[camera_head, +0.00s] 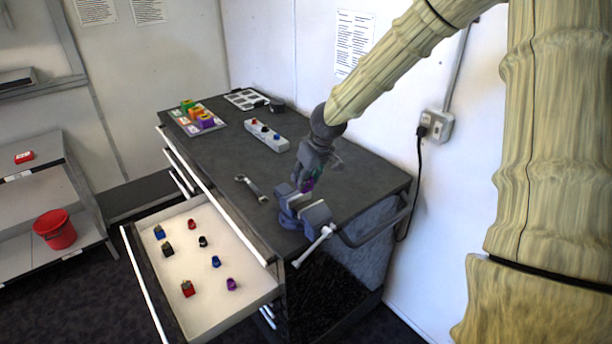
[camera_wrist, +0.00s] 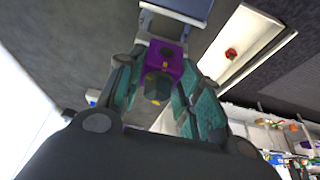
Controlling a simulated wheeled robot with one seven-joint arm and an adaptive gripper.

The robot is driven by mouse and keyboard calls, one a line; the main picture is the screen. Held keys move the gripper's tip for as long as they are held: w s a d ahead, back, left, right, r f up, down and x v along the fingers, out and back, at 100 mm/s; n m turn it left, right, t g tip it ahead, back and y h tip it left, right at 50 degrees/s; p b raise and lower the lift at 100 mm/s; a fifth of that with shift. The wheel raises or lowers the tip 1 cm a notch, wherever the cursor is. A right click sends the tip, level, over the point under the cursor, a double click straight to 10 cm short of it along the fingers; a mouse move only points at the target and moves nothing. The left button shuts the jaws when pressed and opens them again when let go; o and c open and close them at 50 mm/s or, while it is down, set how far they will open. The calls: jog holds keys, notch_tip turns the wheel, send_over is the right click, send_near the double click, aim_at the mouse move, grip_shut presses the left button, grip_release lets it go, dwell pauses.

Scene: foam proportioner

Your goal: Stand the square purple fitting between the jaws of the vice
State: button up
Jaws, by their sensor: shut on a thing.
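The square purple fitting (camera_wrist: 165,60) is between the fingers of my gripper (camera_wrist: 160,85) in the wrist view, with a dark round part and a yellowish spot on its near side. In the head view my gripper (camera_head: 311,178) points down just above the blue-grey vice (camera_head: 318,214), and a bit of purple shows at its fingertips. The vice stands at the near right corner of the bench top with its jaws apart. Part of the vice shows beyond the fitting in the wrist view (camera_wrist: 185,8). Whether the fitting touches the jaws cannot be told.
A wrench (camera_head: 251,188) lies left of the vice. The open drawer (camera_head: 205,318) below holds several small coloured fittings, one round purple (camera_head: 231,284). A grey block with buttons (camera_head: 266,135) and a tray of coloured blocks (camera_head: 192,127) stand farther back on the bench.

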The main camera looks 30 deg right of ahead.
aim_at(307, 191)
jog(key=shift+f+b, duration=2.35)
jog(key=shift+f, duration=1.05)
jog(key=o, duration=1.3)
jog(key=shift+c, duration=0.2)
jog(key=shift+r+p, duration=3.6)
jog(key=shift+r, duration=0.4)
